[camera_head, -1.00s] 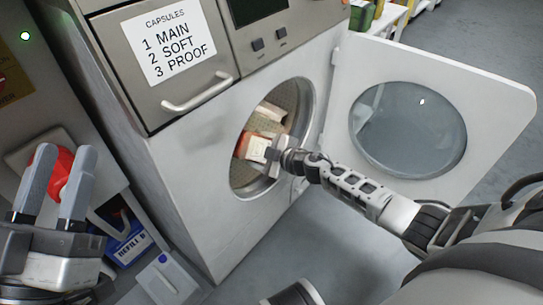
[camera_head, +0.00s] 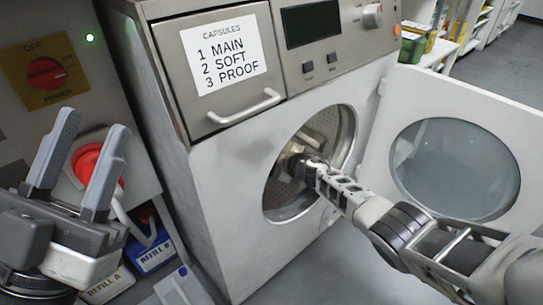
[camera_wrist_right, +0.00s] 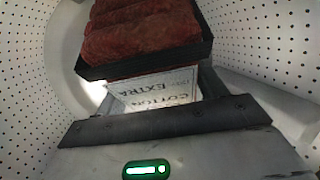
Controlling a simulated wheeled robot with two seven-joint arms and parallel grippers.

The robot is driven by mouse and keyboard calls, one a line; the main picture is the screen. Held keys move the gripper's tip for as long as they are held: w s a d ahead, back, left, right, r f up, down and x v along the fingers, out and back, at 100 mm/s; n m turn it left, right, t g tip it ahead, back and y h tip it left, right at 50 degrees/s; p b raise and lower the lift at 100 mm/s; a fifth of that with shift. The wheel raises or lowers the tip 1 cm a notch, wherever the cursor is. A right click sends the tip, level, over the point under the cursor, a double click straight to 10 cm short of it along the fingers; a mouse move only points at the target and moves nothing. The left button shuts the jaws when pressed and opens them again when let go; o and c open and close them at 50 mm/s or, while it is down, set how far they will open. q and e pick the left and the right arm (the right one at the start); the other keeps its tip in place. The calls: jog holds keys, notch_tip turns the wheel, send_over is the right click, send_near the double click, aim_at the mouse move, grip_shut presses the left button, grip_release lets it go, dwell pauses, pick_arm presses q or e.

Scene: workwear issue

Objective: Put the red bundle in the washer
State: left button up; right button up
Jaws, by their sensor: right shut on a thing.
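The washer (camera_head: 215,190) stands in the middle of the head view, with its round door (camera_head: 500,110) swung open to the right. My right arm reaches through the opening, and its gripper (camera_head: 296,166) is inside the drum (camera_head: 322,128). In the right wrist view the red bundle (camera_wrist_right: 140,35), dark red rolled cloth with a white paper label, is held in the gripper (camera_wrist_right: 165,120). Perforated drum wall (camera_wrist_right: 285,50) surrounds it. In the head view the bundle is mostly hidden. My left gripper (camera_head: 94,125) is open and empty at the left, away from the washer.
A capsule drawer (camera_head: 225,65) with a handle sits above the washer opening. A red power knob (camera_head: 46,73) and a red round part (camera_head: 88,160) are behind my left gripper. Shelves (camera_head: 440,45) are at the back right.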

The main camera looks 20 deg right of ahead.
jog(key=o, duration=1.2)
jog(key=shift+o, duration=0.2)
jog(key=shift+s+r, duration=0.1)
jog(key=shift+s, duration=0.05)
jog(key=p+v, duration=0.3)
jog(key=shift+r+p, duration=0.2)
jog(key=shift+p, duration=0.1)
pick_arm(q)
notch_tip(320, 180, down, 12)
jog(key=n+g+y+p, duration=0.5)
jog(key=n+y+p, duration=0.2)
jog(key=n+y, duration=0.2)
jog(key=shift+s+a+f+n+g, duration=0.15)
jog(key=shift+s+n+g, duration=0.15)
jog(key=shift+s+n, duration=0.1)
pick_arm(e)
jog(key=v, duration=1.2)
jog(key=shift+s+d, duration=0.25)
